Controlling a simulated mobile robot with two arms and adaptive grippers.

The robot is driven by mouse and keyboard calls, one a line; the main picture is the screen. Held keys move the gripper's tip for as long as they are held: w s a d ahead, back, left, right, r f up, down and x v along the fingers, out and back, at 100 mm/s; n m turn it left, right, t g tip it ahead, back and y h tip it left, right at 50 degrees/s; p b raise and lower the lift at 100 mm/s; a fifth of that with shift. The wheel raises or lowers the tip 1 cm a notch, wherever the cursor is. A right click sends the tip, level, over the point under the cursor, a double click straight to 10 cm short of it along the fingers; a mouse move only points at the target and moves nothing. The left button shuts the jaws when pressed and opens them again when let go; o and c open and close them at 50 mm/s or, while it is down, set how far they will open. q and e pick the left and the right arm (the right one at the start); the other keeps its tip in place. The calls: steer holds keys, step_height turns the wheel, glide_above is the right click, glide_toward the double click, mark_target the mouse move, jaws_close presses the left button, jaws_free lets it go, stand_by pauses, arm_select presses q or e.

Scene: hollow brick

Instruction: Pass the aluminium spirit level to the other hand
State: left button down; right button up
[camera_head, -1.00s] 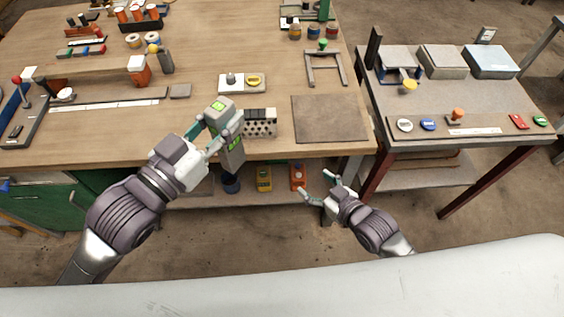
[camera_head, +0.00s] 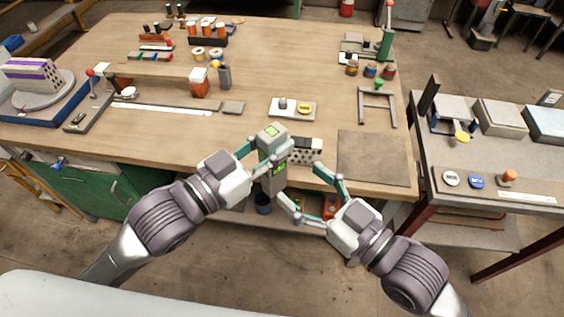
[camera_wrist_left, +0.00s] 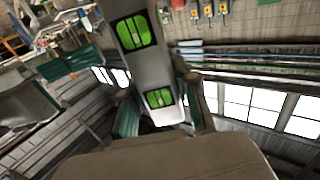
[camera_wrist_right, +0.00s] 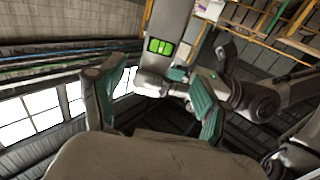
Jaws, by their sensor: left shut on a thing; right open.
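The aluminium spirit level (camera_head: 274,147) is a grey bar with bright green windows, upright in front of the bench's front edge. My left gripper (camera_head: 261,158) is shut on it from the left. In the left wrist view the level (camera_wrist_left: 138,65) runs down between the fingers. My right gripper (camera_head: 300,185) is open and empty, just right of the level's lower part, its fingers pointing toward it. In the right wrist view the level (camera_wrist_right: 163,48) stands ahead of the open fingers, which look apart from it. The left fingers partly cover the level.
The wooden bench (camera_head: 190,140) lies behind the grippers. A perforated block (camera_head: 307,150) sits near its edge, close behind the level, and a dark mat (camera_head: 373,158) lies to the right. A side table (camera_head: 470,155) stands further right. Bins sit on a shelf below.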

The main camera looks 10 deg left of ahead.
mark_target(278, 165)
steer(key=x, duration=0.8)
steer(key=shift+w+a, duration=0.15)
steer(key=shift+a, duration=0.05)
jaws_close()
arm_select(q)
steer(key=c, duration=0.8)
jaws_free()
